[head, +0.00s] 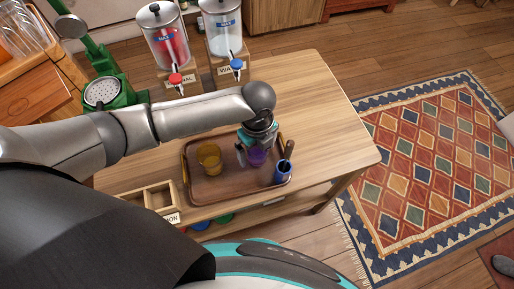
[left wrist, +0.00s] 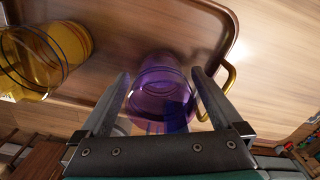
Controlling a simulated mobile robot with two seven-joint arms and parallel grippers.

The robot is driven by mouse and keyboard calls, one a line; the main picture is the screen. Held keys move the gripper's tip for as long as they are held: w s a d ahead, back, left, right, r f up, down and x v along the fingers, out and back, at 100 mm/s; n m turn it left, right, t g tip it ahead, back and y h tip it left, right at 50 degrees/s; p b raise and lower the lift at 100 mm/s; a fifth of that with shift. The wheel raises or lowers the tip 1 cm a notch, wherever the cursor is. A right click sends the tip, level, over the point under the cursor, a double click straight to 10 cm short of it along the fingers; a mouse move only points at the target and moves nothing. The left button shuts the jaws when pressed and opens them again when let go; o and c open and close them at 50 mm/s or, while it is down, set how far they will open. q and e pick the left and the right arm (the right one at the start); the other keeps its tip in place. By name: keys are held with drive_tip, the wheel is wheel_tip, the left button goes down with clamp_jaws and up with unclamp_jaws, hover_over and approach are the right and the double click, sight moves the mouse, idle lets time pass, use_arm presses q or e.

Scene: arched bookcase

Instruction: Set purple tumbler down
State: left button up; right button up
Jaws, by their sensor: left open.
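The purple tumbler (head: 257,157) stands on the brown tray (head: 214,189), partly hidden by my left gripper (head: 254,148) in the head view. In the left wrist view the tumbler (left wrist: 162,92) is see-through and sits between the two fingers of my left gripper (left wrist: 162,100). The fingers are spread, with a gap visible on each side of the tumbler. My right gripper is not in view.
A yellow tumbler (head: 209,158) stands on the tray to the left. A blue cup (head: 282,172) with a dark handle in it stands at the tray's right. Two drink dispensers (head: 222,30) stand behind. The table's right side (head: 335,145) is clear.

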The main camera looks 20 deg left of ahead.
use_arm(q)
wheel_tip(320, 180, up, 12)
drive_tip(key=p, duration=0.3)
drive_tip(key=shift+r, duration=0.15)
